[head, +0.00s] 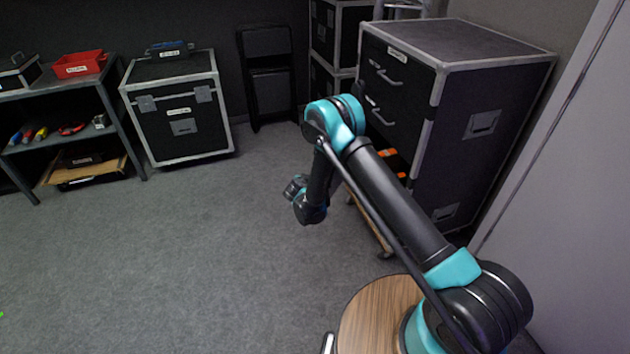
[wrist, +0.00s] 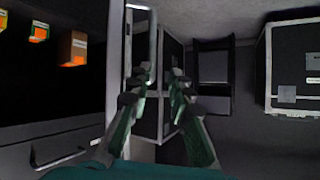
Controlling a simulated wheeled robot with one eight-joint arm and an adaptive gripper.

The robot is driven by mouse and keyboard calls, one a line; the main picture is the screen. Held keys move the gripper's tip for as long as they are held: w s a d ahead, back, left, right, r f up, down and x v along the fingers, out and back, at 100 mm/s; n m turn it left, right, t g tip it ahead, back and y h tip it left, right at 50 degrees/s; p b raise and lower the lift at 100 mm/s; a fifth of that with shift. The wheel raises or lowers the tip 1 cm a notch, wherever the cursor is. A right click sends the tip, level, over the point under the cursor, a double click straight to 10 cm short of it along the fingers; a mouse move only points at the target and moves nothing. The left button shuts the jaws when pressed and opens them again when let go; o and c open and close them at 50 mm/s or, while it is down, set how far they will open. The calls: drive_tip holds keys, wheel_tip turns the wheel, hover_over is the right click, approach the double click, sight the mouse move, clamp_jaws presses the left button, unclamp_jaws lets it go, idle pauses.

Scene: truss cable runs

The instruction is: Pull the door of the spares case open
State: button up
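The spares case is the tall black case with silver edges (head: 480,125), right in the head view. Drawers with handles fill its upper front; orange items show in an open compartment below. Its door (head: 370,222) appears to stand partly open, mostly behind my arm. In the wrist view the door (wrist: 117,60) is a pale upright strip, nearly edge-on, with a silver bar handle (wrist: 155,35) on its right side. My gripper (wrist: 161,82) is open, fingertips close to the handle's lower end. It also shows in the head view (head: 295,186). I cannot tell whether a finger touches the handle.
Orange boxes (wrist: 72,48) sit in the dark compartment. A black latched case (head: 178,108), a folded black chair (head: 267,80) and a shelf (head: 62,92) with tools and a red bin (head: 80,65) stand at the back. The floor left of my gripper is clear. A pale wall (head: 570,190) is on the right.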

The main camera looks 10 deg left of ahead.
drive_tip(key=s+a+r, duration=0.2)
drive_tip(key=s, duration=0.4)
drive_tip(key=s+a+r, duration=0.2)
drive_tip(key=s+r, duration=0.1)
drive_tip(key=s, duration=0.2)
drive_tip(key=shift+s+a+r, duration=0.15)
drive_tip(key=shift+s+a, duration=0.15)
drive_tip(key=shift+s, duration=0.05)
idle(1.0)
